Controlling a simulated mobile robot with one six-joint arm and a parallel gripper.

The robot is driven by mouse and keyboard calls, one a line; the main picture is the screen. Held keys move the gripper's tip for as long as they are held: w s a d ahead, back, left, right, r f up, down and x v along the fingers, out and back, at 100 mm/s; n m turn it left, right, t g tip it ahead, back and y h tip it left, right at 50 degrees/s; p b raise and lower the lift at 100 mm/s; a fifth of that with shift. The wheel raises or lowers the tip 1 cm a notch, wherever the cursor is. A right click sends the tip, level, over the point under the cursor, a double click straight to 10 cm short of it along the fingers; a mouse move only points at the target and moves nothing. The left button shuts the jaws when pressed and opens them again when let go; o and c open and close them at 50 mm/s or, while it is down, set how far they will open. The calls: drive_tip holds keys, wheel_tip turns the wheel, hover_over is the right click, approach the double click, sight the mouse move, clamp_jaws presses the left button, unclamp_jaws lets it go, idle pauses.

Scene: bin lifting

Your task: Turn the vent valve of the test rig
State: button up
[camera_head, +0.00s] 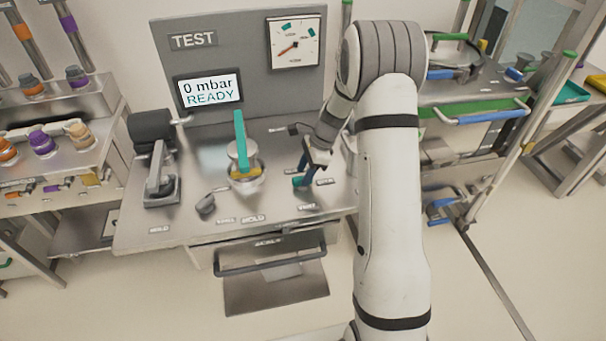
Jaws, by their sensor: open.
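The test rig (240,60) has a grey back panel marked TEST and a metal bench top. A small teal handle (299,181) shows on the bench near a label that seems to read VENT (307,207); it looks like the vent valve. My gripper (308,175) points down at this handle, open. The fingers are small and partly overlap the handle, so I cannot tell if they touch it or are around it. The display (210,90) reads 0 mbar READY. A round dial gauge (296,43) has a red needle pointing lower left.
A clear vessel (246,178) with an upright teal bar (240,138) stands left of my gripper. A dark clamp-like device (158,180) is further left. A drawer (275,285) is below the bench. A metal cart (465,110) stands close on the right of my arm.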

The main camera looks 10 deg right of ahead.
drive_tip(key=shift+x, duration=1.15)
clamp_jaws()
